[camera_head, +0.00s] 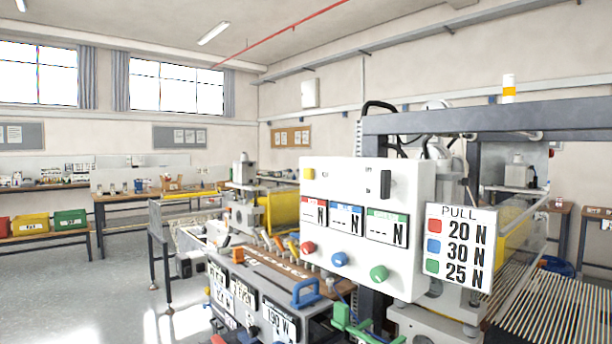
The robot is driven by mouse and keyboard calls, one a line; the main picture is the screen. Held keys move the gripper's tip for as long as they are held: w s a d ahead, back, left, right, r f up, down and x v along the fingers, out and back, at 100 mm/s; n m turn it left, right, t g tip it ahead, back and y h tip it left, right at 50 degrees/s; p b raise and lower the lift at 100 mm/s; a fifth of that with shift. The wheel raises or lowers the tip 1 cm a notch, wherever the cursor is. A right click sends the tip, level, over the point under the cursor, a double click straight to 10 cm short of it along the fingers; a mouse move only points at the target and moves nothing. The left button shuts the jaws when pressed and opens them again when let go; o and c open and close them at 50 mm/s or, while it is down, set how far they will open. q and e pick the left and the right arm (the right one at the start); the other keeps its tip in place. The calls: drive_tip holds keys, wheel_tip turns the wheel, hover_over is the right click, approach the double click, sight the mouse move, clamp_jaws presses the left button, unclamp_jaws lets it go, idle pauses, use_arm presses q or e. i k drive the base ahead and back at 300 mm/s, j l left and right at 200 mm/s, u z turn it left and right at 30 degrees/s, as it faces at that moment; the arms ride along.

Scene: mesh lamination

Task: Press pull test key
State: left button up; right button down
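A white control panel (345,215) stands right of centre. Along its lower edge are a red round key (308,248), a blue round key (340,259) and a green round key (378,273). Above them are three displays with red (314,212), blue (346,219) and green (387,227) header strips, each showing dashes and N. A PULL sign (461,247) beside the panel lists red 20 N, blue 30 N and green 25 N. Neither of my grippers is in view.
A lower machine bench (265,290) with label plates and a blue handle (305,293) lies in front of and left of the panel. A green part (345,318) sits below the panel. A slatted conveyor (550,290) is at right. Open floor (70,290) lies at left.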

sight(308, 173)
drive_tip(key=i+j+z, duration=0.1)
drive_tip(key=j, duration=0.25)
drive_tip(key=i+j+z, duration=0.1)
drive_tip(key=j, duration=0.25)
drive_tip(key=i+j+z, duration=0.1)
drive_tip(key=j, duration=0.25)
drive_tip(key=i+j+z, duration=0.1)
drive_tip(key=j, duration=0.3)
drive_tip(key=i+j+z, duration=0.1)
drive_tip(key=j, duration=0.3)
drive_tip(key=i, duration=0.1)
